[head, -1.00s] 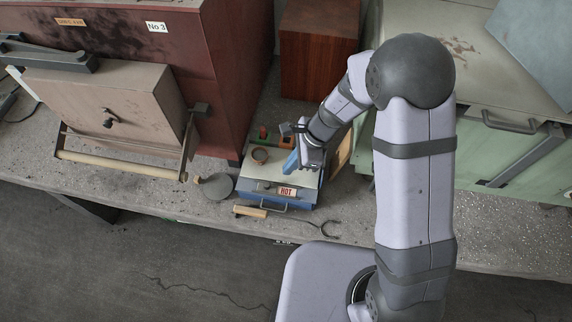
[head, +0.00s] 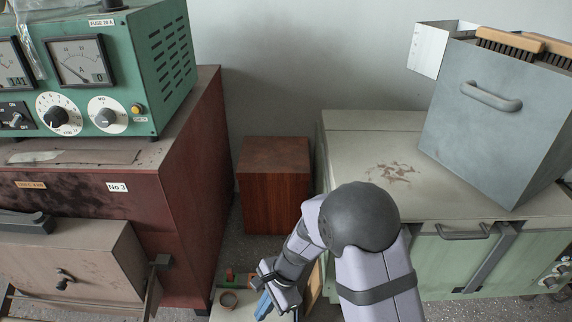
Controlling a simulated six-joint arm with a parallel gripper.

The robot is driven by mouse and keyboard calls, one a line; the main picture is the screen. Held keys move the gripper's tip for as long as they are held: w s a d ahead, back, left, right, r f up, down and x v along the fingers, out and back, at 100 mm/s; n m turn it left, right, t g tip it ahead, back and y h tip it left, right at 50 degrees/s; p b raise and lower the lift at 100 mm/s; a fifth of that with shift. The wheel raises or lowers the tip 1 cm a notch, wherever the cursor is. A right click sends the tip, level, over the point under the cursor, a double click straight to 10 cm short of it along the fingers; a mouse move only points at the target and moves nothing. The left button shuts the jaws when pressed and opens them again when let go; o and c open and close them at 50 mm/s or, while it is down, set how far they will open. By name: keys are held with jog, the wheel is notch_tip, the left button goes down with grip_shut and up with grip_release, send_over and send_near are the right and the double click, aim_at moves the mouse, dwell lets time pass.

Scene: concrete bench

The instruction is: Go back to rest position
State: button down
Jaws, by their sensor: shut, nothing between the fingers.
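My gripper (head: 265,302) is low in the middle of the head view, at the end of my bent arm. Its blue fingers point down over the right part of the small box with a pale top (head: 229,315). I see nothing held in them. The fingertips are close to the lower picture edge, and I cannot tell how far above the box top they are.
A red furnace (head: 190,190) with a green meter unit (head: 160,65) on top stands left. A wooden block (head: 273,180) is behind my gripper. A pale green cabinet (head: 400,150) carrying a grey metal bin (head: 490,120) with brushes stands right.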

jog(key=s+d+n+g+h, duration=0.3)
jog(key=s+d+n+h, duration=0.1)
jog(key=s+d+n, duration=0.8)
jog(key=w+d+r+t, duration=0.2)
jog(key=d+r+t, duration=0.2)
jog(key=d+r, duration=0.5)
notch_tip(320, 180, up, 2)
jog(key=shift+d+r, duration=0.25)
jog(key=shift+d, duration=0.05)
dwell(0.7)
